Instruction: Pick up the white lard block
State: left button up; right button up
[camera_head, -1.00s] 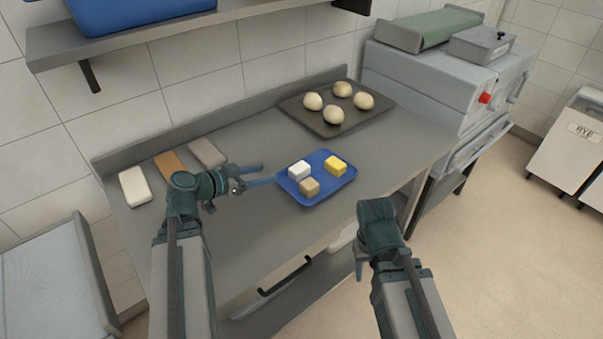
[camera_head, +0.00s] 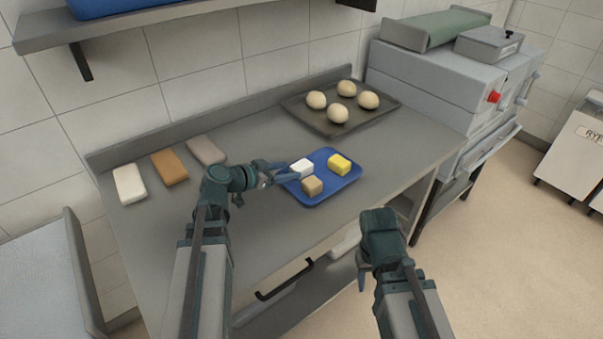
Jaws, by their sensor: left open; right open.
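The white lard block (camera_head: 302,168) sits at the back left of a blue tray (camera_head: 338,190) on the steel counter. A yellow block (camera_head: 339,164) and a tan block (camera_head: 312,186) share the tray. My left gripper (camera_head: 285,174) is open at the tray's left edge. Its fingers point right toward the white block and reach close to its left side; I cannot tell whether they touch it. My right gripper (camera_head: 364,277) is low in front of the counter, away from the tray. Its fingers are mostly hidden.
A dark baking tray (camera_head: 303,113) with several dough balls stands behind the blue tray. A white slab (camera_head: 130,184), an orange-brown slab (camera_head: 170,167) and a grey-brown slab (camera_head: 206,151) lie at the counter's left. A grey machine (camera_head: 440,80) stands at the right. A shelf (camera_head: 180,20) hangs above.

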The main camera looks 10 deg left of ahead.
aim_at(298, 166)
pick_arm(q)
jog(key=shift+w+d, duration=0.15)
jog(key=x, duration=0.1)
jog(key=b+x, duration=0.1)
jog(key=x, duration=0.3)
jog(key=shift+w+d+r, duration=0.1)
jog(key=shift+w+r, duration=0.1)
grip_shut()
